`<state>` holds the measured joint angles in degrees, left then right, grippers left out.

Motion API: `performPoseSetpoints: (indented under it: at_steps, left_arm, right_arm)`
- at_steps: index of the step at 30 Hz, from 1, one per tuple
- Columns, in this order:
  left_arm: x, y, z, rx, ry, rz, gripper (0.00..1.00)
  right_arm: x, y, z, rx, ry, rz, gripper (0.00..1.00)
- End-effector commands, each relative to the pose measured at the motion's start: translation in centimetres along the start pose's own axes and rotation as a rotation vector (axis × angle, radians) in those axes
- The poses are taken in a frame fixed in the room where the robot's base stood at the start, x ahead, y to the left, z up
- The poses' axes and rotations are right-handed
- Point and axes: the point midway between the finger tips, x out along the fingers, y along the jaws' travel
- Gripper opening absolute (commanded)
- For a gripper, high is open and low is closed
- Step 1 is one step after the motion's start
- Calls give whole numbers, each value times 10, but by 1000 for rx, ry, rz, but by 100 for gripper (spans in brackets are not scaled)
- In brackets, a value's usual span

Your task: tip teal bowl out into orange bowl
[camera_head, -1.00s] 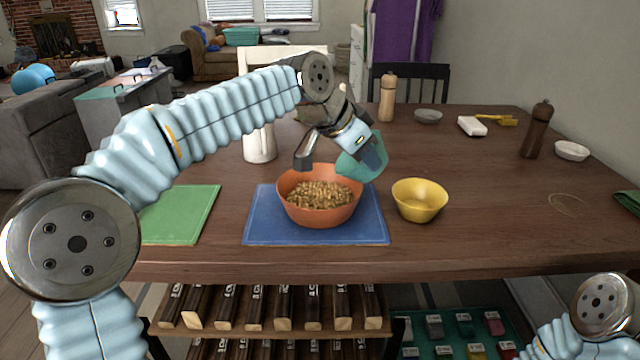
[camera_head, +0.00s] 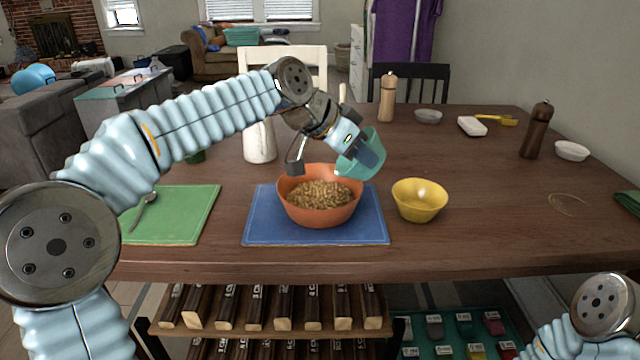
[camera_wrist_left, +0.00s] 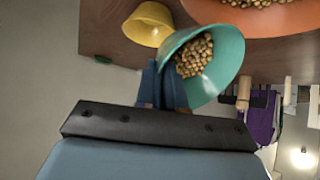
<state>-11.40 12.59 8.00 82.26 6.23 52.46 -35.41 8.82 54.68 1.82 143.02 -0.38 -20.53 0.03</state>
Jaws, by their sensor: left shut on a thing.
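The orange bowl (camera_head: 290,205) stands on a blue mat and holds a heap of small tan pieces (camera_head: 320,195). My left gripper (camera_head: 367,154) is shut on the wall of the teal bowl (camera_head: 358,170) and holds it tilted, just above and behind the orange bowl's right rim. In the left wrist view the teal bowl (camera_wrist_left: 232,68) has tan pieces (camera_wrist_left: 194,56) inside, and part of the orange bowl (camera_wrist_left: 270,20) shows beyond it. My right gripper is out of view; only part of my right arm shows at the lower right.
A yellow bowl (camera_head: 420,202) stands close on the right of the blue mat (camera_head: 262,228). A green mat (camera_head: 190,220) with a spoon (camera_head: 142,208) lies left. A white jug (camera_head: 260,145) stands behind. Pepper mills (camera_head: 537,132) (camera_head: 387,98) stand farther back. The right front table is mostly clear.

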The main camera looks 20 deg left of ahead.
Motion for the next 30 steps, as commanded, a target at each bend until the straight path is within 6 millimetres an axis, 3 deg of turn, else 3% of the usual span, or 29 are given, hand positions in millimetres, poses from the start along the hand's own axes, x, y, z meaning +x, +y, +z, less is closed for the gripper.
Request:
performPoseSetpoints:
  at_steps: [30]
  left_arm:
    - [-3,-6,8,-49,120,61,0]
  right_arm:
    - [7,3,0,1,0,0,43]
